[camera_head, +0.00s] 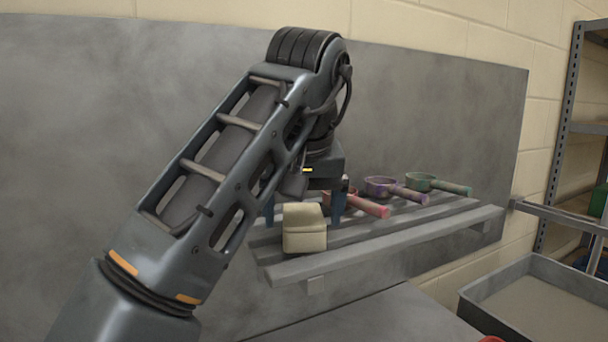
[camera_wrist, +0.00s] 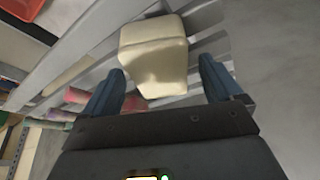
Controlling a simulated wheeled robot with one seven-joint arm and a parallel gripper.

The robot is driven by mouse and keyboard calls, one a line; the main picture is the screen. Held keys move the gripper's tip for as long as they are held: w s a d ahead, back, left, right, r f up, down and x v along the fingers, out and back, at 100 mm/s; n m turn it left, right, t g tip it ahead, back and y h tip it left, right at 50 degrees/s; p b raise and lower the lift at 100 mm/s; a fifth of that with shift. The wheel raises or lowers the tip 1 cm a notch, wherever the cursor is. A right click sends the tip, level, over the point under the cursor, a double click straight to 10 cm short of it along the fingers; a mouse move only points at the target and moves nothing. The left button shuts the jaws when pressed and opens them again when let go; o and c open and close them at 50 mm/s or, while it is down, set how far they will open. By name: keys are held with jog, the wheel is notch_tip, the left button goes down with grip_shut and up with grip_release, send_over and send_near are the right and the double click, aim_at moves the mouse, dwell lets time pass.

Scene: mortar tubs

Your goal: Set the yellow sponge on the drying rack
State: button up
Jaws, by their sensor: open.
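The pale yellow sponge (camera_head: 304,228) is a soft block with a pinched-looking top. It sits on the slats at the left end of the grey drying rack (camera_head: 390,243), which is fixed to the wall panel. My gripper (camera_head: 303,208) is over that end of the rack, with its blue fingers on either side of the sponge. In the wrist view, the sponge (camera_wrist: 155,52) lies ahead of and between my spread fingers (camera_wrist: 160,85), with gaps on both sides. The gripper is open and does not grip it. The rack's slats (camera_wrist: 85,70) show behind the sponge.
A grey tub (camera_head: 540,278) stands at lower right, below metal shelving (camera_head: 562,130).

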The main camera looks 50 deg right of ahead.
jog(key=v, duration=0.9)
jog(key=shift+a+r, duration=0.1)
jog(key=shift+r, duration=0.15)
jog(key=shift+s+a+r, duration=0.15)
jog(key=shift+s+r, duration=0.05)
jog(key=shift+r, duration=0.3)
